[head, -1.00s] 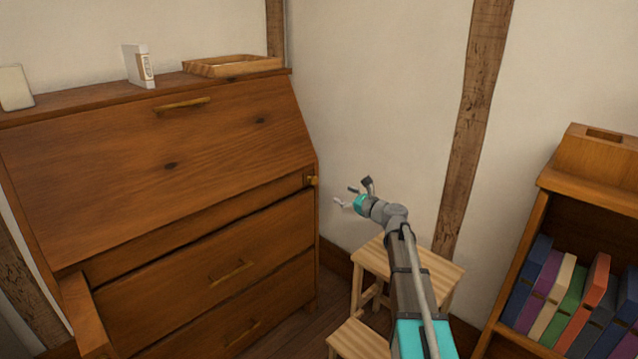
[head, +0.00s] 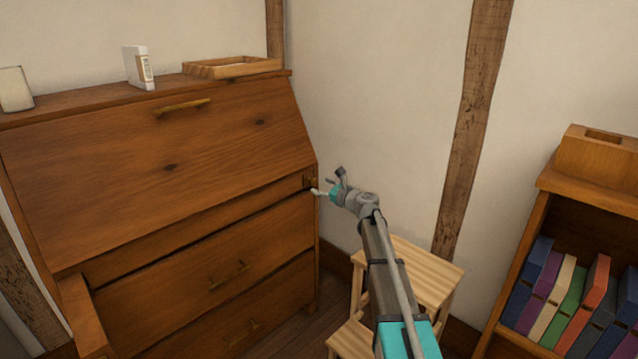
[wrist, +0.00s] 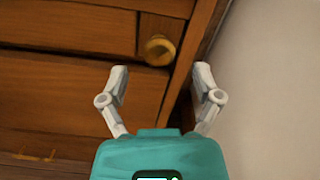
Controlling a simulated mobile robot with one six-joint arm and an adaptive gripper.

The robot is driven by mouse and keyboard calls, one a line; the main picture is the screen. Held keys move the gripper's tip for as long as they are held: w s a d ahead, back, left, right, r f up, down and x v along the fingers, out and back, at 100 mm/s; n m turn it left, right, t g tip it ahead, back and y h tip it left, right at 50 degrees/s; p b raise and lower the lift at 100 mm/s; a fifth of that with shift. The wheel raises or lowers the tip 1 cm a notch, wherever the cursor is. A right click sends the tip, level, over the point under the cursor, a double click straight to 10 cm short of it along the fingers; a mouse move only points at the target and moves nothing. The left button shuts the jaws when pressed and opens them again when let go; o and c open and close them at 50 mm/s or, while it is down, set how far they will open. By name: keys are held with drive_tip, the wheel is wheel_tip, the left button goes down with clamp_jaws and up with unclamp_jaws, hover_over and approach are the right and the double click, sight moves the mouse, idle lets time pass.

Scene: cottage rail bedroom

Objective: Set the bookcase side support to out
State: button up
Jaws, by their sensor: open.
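The side support (head: 307,182) is a small wooden front with a round brass knob, at the right end of the strip under the slanted panel of the wooden desk-like bookcase (head: 150,150). It looks flush with the front. In the wrist view the knob (wrist: 160,51) is just beyond and between the fingertips. My gripper (head: 322,187) is open and empty, close to the knob at the cabinet's right front corner. In the wrist view my gripper (wrist: 161,75) has its two fingers spread, with the knob apparently not between them.
A wooden bar (head: 84,315) juts forward at the cabinet's lower left. A wooden step stool (head: 425,272) stands below my arm. A shelf with several books (head: 545,290) is at right. A tray (head: 232,67) and a white box (head: 139,68) sit on top. The wall is close on the right.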

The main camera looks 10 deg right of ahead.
sight(315, 183)
drive_tip(key=shift+x, duration=2.05)
